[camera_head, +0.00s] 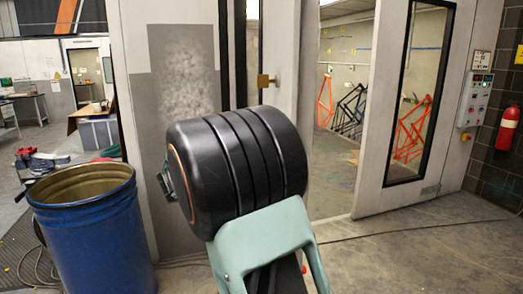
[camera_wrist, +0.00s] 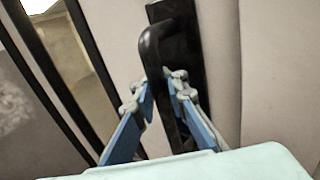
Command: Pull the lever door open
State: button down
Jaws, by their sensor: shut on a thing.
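The black lever handle (camera_wrist: 151,50) stands out from a dark backplate (camera_wrist: 187,75) on a pale door (camera_wrist: 115,35) in the wrist view. My gripper (camera_wrist: 160,83) is shut on the handle, with one blue-and-grey finger on each side of its bar. The handle's lower part is partly hidden between the fingers. In the head view, the pale door (camera_head: 283,50) has a narrow dark-framed window at its left. My black and pale green arm hides the handle and my fingers there.
A blue drum (camera_head: 90,235) stands close at left. To the right, an opening shows bicycle frames (camera_head: 350,110) inside the booth, beside another pale windowed panel (camera_head: 395,100). A fire extinguisher (camera_head: 507,128) hangs on the far-right wall. The floor (camera_head: 420,245) at front right is mostly clear.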

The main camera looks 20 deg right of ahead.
jog(key=shift+s+d+f, duration=0.1)
jog(key=shift+s+f, duration=0.15)
jog(key=shift+f, duration=0.05)
jog(key=c, duration=1.9)
grip_release()
jog(key=shift+s+r, duration=0.25)
jog(key=shift+s, duration=0.05)
jog(key=shift+c, duration=0.2)
jog(key=shift+w, duration=0.1)
jog(key=shift+a, duration=0.2)
jog(key=v, duration=1.1)
jog(key=shift+a, duration=0.35)
